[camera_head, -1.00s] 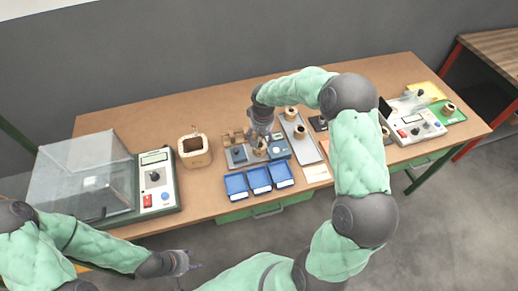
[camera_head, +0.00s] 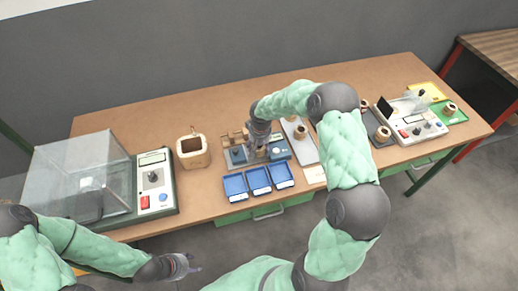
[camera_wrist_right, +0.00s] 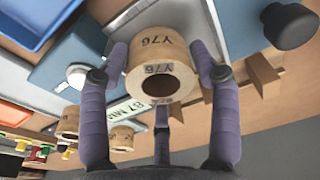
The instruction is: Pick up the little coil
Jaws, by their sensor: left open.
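A tan coil (camera_wrist_right: 160,72) marked Y76 stands between the purple fingers of my right gripper (camera_wrist_right: 160,65) in the right wrist view. The fingers are on both sides of it, close against it; contact is not clear. In the head view my right gripper (camera_head: 259,143) points down over the blue-grey device (camera_head: 277,146) and mostly hides this coil. My left gripper (camera_head: 184,267) is open and empty, in front of the table, far from the coils.
Blue bins (camera_head: 258,181) stand in front of the device. A grey tray (camera_head: 309,154) with coils lies to its right. A wooden box (camera_head: 194,152) and a clear-covered tester (camera_head: 85,175) stand left. Another meter (camera_head: 410,127) and more coils (camera_head: 383,134) are at right. The table's back is clear.

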